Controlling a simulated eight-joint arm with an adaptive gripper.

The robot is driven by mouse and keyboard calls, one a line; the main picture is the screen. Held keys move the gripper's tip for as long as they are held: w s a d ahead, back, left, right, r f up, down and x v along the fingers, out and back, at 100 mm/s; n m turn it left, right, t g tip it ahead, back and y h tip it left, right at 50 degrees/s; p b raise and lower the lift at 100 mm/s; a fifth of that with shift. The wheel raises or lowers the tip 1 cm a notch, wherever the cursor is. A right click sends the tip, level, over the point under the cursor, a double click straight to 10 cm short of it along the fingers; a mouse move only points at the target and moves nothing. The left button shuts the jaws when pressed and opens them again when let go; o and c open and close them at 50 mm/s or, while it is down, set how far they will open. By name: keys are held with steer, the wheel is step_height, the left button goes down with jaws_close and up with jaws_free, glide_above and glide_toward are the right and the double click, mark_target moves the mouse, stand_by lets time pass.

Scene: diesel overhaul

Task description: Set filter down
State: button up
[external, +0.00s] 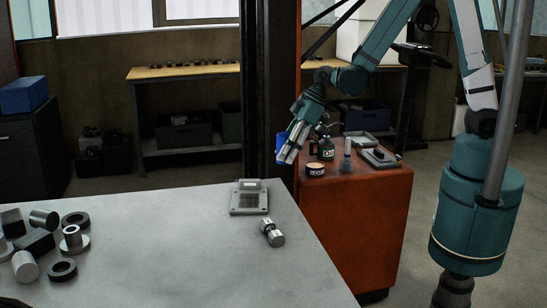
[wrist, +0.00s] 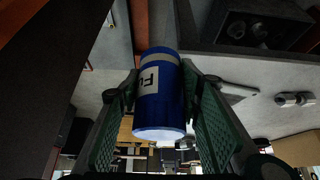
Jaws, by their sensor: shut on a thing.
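The filter is a blue cylinder with a pale band, a white label and a light end face; it shows in the wrist view (wrist: 172,110). My gripper (wrist: 160,88) is shut on it, with a green pad on each side. In the external view my gripper (external: 289,154) hangs tilted beside the dark post, at the left edge of the red cabinet.
The pale table (external: 190,255) holds a flat metal plate (external: 249,197), a small metal cylinder piece (external: 272,233) and several parts at left. Its middle is clear.

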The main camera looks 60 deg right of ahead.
steer(key=w+a+r, duration=0.2)
steer(key=w+a, duration=0.1)
steer(key=a, duration=0.7)
steer(key=w+a+r+n+p, duration=0.15)
steer(key=w+a, duration=0.25)
steer(key=a, duration=0.6)
steer(key=w+a+r+m+b, duration=0.1)
steer(key=w+a+r, duration=0.2)
steer(key=a, duration=0.7)
steer(key=s+a, duration=0.4)
steer(key=a, duration=0.7)
steer(key=s+a+n+b, duration=0.1)
steer(key=s+a, duration=0.3)
steer(key=a, duration=0.7)
steer(key=shift+s+a+f+g+y, duration=0.15)
steer(key=shift+a+f+g+y, duration=0.15)
steer(key=shift+f, duration=0.1)
steer(key=shift+f, duration=3.15)
steer(key=shift+f+b, duration=0.3)
steer(key=shift+f, duration=1.55)
